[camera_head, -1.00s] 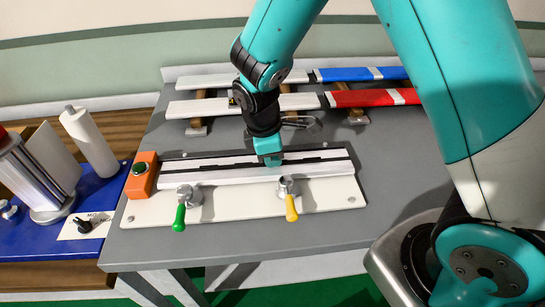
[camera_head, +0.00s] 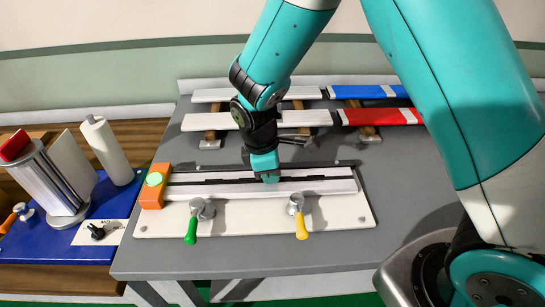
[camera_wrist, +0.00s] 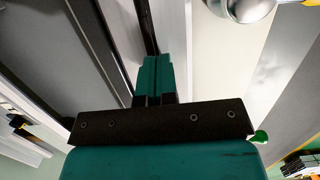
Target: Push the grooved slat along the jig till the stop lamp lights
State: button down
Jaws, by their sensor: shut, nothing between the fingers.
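The grooved slat (camera_head: 320,178), white with a dark groove along it, lies lengthwise in the white jig (camera_head: 250,222) on the grey bench. Its left end is at the orange stop block (camera_head: 152,198); I see no clear gap there. The stop lamp (camera_head: 154,179) on that block glows bright pale green. My gripper (camera_head: 270,178) is shut and empty, pointing down with its tips at the slat's groove, near mid-length. The wrist view shows the closed teal fingers (camera_wrist: 155,72) over the dark groove (camera_wrist: 148,25). The exact contact at the tips is hidden.
A green-handled clamp (camera_head: 192,230) and a yellow-handled clamp (camera_head: 301,226) stand along the jig's front. Behind are white slats (camera_head: 205,122) and slats with blue (camera_head: 365,91) and red (camera_head: 378,117) on supports. A blue mat (camera_head: 60,220) with a roll and cylinder is left.

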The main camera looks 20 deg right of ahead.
aim_at(260, 182)
jog(key=shift+d+r, duration=0.1)
jog(key=shift+r, duration=0.1)
notch_tip(260, 182, up, 16)
jog(key=a+b, duration=0.1)
jog(key=a, duration=0.2)
jog(key=s+r+m+y, duration=0.1)
jog(key=s+m+y, duration=0.2)
jog(key=s, duration=0.6)
jog(key=s+d+r+m+y, duration=0.1)
jog(key=s+r+m+y, duration=0.1)
jog(key=s, duration=0.8)
jog(key=shift+s+m+t+y, duration=0.25)
jog(key=shift+m+y, duration=0.35)
jog(key=shift+m, duration=0.6)
